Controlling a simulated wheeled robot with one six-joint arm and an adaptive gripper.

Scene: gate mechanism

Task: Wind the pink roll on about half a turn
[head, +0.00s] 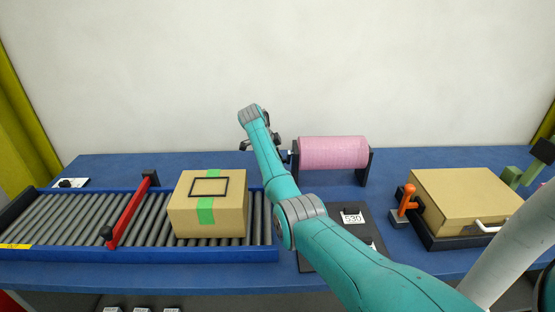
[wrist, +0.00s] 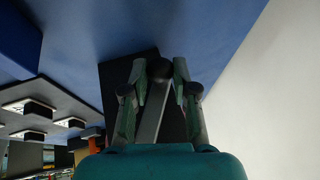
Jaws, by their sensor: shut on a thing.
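The pink roll (head: 334,152) lies level between dark upright supports at the back of the blue table, right of my forearm in the head view. My gripper shows only in part behind my arm in the head view, left of the roll. In the wrist view my gripper (wrist: 159,72) has its fingers on either side of a grey crank bar (wrist: 149,122) with a dark round knob (wrist: 160,68) at its end. It is shut on this crank handle. The roll's own surface is not clear in the wrist view, and my arm hides most of the crank in the head view.
A roller conveyor (head: 150,254) on the left holds a taped carton (head: 208,221) beside a red bar (head: 128,215). At right stand an orange lever (head: 407,199) and a tan box (head: 464,199). A dark plate with a label reading 530 (head: 352,218) lies below the roll.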

